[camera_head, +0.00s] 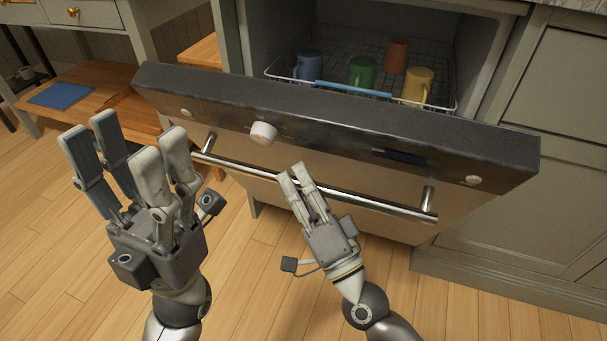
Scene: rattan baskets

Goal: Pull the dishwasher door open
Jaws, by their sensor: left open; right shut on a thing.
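The dishwasher door (250,163) is partly open and tilted out towards me, with a dark control panel along its top edge. A metal bar handle (375,201) runs across its front. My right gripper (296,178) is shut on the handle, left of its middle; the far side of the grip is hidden. My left gripper (130,150) is open and empty, with its fingers pointing up, in front of the door's left end. Inside the dishwasher, a wire rack (283,73) shows above the door's edge.
Blue, green, orange and yellow mugs (361,71) stand in the rack. A wooden bench (85,85) with a blue item (60,96) is at the left. Grey cabinets (555,90) stand at the right. The wooden floor (480,310) in front is clear.

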